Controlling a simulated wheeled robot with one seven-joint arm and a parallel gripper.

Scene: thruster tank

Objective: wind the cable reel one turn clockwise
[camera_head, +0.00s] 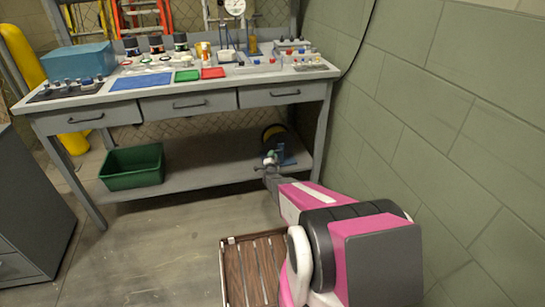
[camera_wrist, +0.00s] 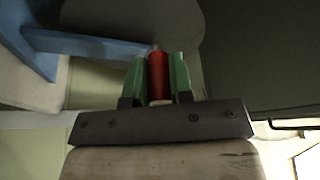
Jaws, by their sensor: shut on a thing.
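The cable reel (camera_head: 273,131), dark with a yellow rim, stands at the right end of the bench's lower shelf in the head view. Its blue stand (camera_head: 288,156) shows beside my gripper (camera_head: 270,160), which is in front of the reel. In the wrist view, a blue bar (camera_wrist: 90,46) runs across the upper left, and a dark grey rounded face lies behind. There my gripper (camera_wrist: 158,75) has its green fingers on either side of a red upright handle (camera_wrist: 158,79), shut on it. The handle's lower end is hidden at the gripper.
The grey workbench (camera_head: 230,96) has drawers and a crowded top above the reel. A green bin (camera_head: 132,166) sits on the shelf's left part, with clear shelf between. A green block wall (camera_head: 440,110) is close on the right. A brown slatted crate (camera_head: 250,268) is on the floor.

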